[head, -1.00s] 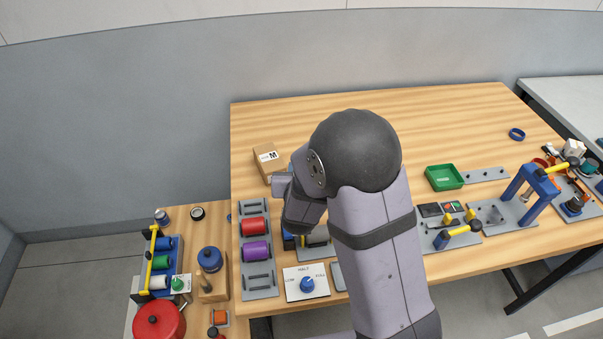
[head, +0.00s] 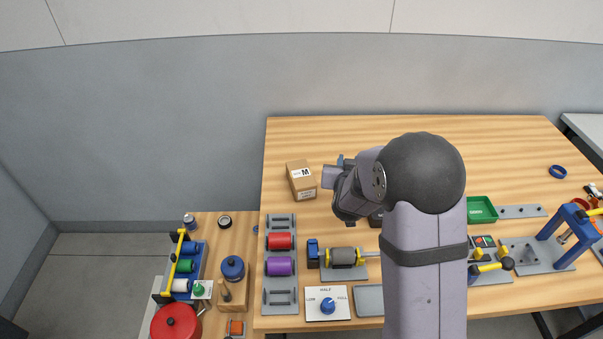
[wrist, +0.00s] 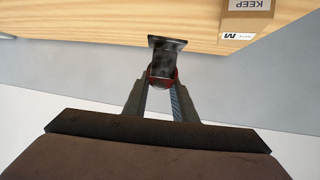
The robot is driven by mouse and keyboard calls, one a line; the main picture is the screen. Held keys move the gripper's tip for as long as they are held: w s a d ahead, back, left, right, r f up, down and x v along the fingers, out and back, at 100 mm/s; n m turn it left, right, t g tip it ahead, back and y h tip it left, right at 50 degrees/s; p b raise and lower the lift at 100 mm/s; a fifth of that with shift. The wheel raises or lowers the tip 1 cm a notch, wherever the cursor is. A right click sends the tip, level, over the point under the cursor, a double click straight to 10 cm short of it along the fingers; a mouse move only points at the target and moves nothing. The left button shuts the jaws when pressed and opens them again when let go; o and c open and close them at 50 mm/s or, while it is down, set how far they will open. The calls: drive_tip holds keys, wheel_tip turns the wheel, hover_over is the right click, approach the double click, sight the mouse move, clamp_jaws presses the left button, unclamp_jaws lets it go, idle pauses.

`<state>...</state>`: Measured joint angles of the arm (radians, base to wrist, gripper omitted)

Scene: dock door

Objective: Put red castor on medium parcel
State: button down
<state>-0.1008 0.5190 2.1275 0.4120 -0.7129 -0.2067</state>
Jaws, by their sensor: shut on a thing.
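The red castor (wrist: 163,73), with a dark mounting plate and red on its wheel part, is between the two fingers of my gripper (wrist: 162,84) in the wrist view. My gripper is shut on it. The medium parcel (head: 301,181), a brown box with a white M label, sits at the table's left back. In the wrist view the parcel (wrist: 245,18) is at the upper right, apart from the castor. In the head view my wrist is just right of the parcel; the fingers and castor are mostly hidden there.
The wooden table (head: 400,127) is clear behind my arm. A grey rack with a red roller (head: 280,241) and a purple roller (head: 279,266) stands in front of the parcel. A green tray (head: 482,210) is to the right. A dial panel (head: 328,304) is at the front edge.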

drive_tip(key=w+a+r+n+y, duration=0.2)
drive_tip(key=w+a+n+y, duration=0.1)
drive_tip(key=a, duration=0.3)
drive_tip(key=w+a+r+n+y, duration=0.3)
drive_tip(key=w+a+y, duration=0.2)
drive_tip(key=a, duration=0.2)
drive_tip(key=shift+n+g, duration=0.4)
drive_tip(key=shift+w, duration=0.1)
drive_tip(key=p, duration=0.2)
hover_over(301, 173)
drive_tip(key=shift+f, duration=5)
